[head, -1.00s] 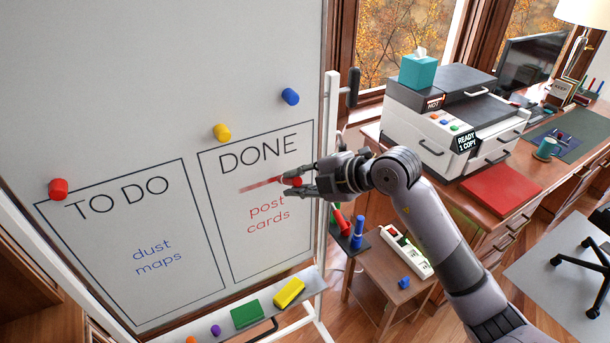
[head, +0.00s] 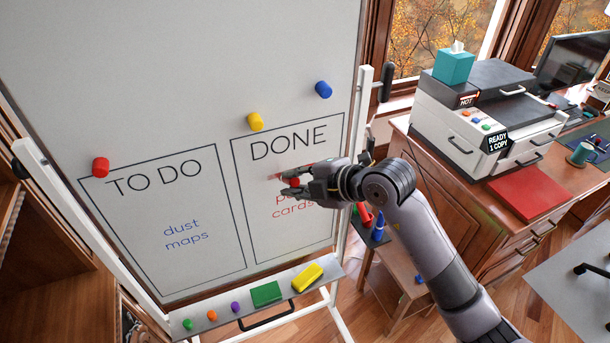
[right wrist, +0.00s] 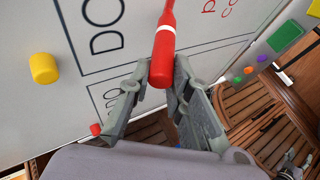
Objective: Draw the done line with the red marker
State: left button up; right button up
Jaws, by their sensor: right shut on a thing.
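The whiteboard (head: 190,60) has a TO DO box and a DONE box. My right gripper (head: 291,183) is shut on the red marker (right wrist: 163,50), in front of the DONE box. The marker shows in the right wrist view as a red barrel with a white band, its far end cut off by the top edge. In the head view a short red stroke (head: 273,178) lies under the word DONE (head: 289,143), partly behind the gripper. Tip contact with the board cannot be told.
Red (head: 100,167), yellow (head: 256,121) and blue (head: 323,90) magnets sit on the board. The tray below holds a green eraser (head: 266,294), a yellow block (head: 307,277) and small coloured pieces. A small side table (head: 392,262) and a desk with a printer (head: 475,135) stand right.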

jog(key=a, duration=0.2)
jog(key=s+a+p, duration=0.1)
jog(key=shift+a, duration=0.35)
jog(key=s+d+p, duration=0.2)
jog(key=s, duration=0.3)
jog(key=shift+s, duration=0.4)
dwell(0.4)
jog(key=s, duration=0.1)
jog(key=s+p, duration=0.1)
jog(key=s, duration=0.1)
jog(key=shift+d, duration=0.4)
